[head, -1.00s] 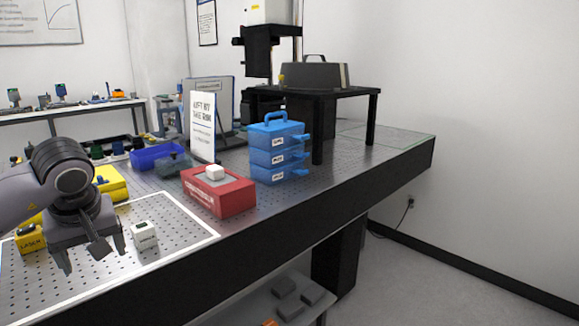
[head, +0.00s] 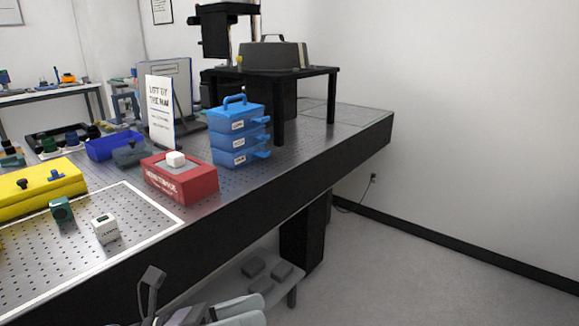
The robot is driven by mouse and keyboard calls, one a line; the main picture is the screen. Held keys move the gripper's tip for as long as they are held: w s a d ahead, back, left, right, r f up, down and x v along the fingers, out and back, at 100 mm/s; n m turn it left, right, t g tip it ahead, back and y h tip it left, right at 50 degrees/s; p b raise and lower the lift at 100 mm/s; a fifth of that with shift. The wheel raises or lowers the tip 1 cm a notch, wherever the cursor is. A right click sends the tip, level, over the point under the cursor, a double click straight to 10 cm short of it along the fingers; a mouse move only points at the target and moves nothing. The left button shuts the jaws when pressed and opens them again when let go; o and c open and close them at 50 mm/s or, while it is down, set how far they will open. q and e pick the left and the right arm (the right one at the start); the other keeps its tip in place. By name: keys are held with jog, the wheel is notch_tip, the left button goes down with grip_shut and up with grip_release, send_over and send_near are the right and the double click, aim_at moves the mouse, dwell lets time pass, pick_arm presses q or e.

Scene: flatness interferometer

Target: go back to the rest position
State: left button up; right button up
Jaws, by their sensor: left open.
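My left gripper (head: 158,300) is low in the head view, in front of the table's near edge and cut off by the bottom of the picture. One dark finger stands up clearly; the rest is partly out of view. I see nothing held in it. My right gripper is not in view.
A red box (head: 190,187) with a white knob, blue drawers (head: 240,143), a sign (head: 160,100) and a yellow case (head: 40,190) stand on the table. A black stand (head: 300,72) is behind. The floor at right is clear.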

pick_arm(q)
jog(key=w+a+f+n+t+y+p, duration=0.1)
jog(key=a+f+n+t+y, duration=0.45)
jog(key=n, duration=0.85)
jog(key=a+f+n+t+y, duration=0.4)
jog(key=f+n+t+y, duration=0.25)
jog(key=n, duration=0.85)
jog(key=s+a+f+n+g+y, duration=0.2)
jog(key=s+f+n+g, duration=0.1)
jog(key=s+f+n, duration=0.3)
jog(key=s+a+f+n+g+y, duration=0.2)
jog(key=s+f+n+g+y, duration=0.1)
jog(key=s+f+n, duration=0.3)
notch_tip(320, 180, down, 3)
jog(key=shift+s+a+r+n+g+p, duration=0.1)
jog(key=shift+s+a+n+g+p, duration=0.1)
jog(key=shift+n+g+p, duration=0.15)
